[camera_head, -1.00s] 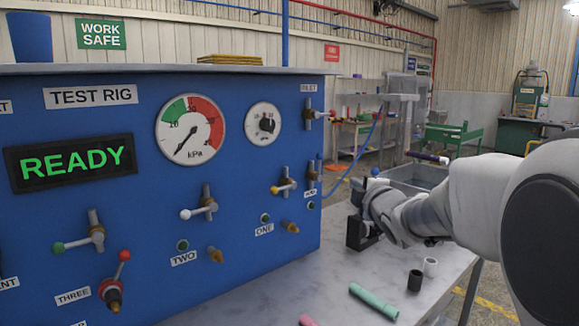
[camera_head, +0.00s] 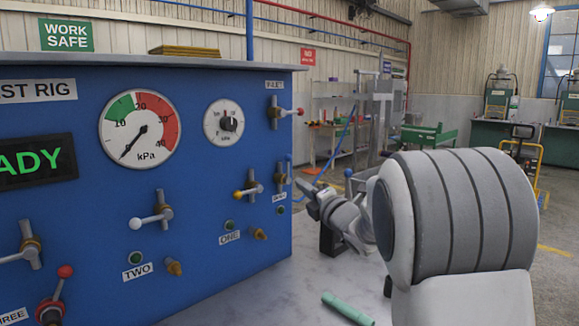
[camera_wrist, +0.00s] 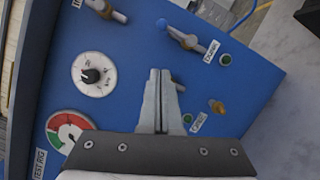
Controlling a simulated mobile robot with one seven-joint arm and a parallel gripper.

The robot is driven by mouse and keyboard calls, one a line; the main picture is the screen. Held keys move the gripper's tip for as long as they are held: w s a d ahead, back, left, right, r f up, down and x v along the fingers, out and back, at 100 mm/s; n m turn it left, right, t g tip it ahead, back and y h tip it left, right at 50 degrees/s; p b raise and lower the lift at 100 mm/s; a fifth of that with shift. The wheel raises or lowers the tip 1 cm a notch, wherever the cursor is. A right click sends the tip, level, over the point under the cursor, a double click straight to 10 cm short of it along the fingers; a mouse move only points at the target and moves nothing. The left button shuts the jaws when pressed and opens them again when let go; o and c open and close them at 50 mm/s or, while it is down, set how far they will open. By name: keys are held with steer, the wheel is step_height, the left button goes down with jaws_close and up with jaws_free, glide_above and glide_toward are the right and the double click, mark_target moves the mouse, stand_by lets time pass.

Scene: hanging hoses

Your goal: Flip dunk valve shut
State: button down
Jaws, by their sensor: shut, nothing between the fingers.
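The dunk valve (camera_wrist: 188,41) is on the blue panel, with its label beside it. Its blue-tipped lever (camera_wrist: 163,25) points away from the label, roughly in line with the valve's body. In the head view the valve (camera_head: 281,180) is small, near the panel's right edge, right of the yellow-handled valve ONE. My gripper (camera_wrist: 160,72) is shut and empty. Its fingers point at the panel, apart from the dunk lever in the picture, and partly hide valve ONE. In the head view my gripper (camera_head: 307,188) is just right of the panel edge.
The inlet valve (camera_head: 276,112) with a red tip is above the dunk valve. The test rig (camera_head: 100,245) also carries dials and other valves. A green tube (camera_head: 348,309) lies on the bench top (camera_head: 265,290). A black block (camera_head: 331,240) stands below my wrist.

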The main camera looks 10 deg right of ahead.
steer(key=p, duration=0.2)
glide_toward(288, 168)
steer(key=w+a+r, duration=0.3)
steer(key=w+a, duration=0.1)
steer(key=shift+w+d, duration=0.4)
steer(key=shift+w, duration=0.3)
steer(key=shift+a, duration=0.1)
steer(key=shift+r, duration=0.1)
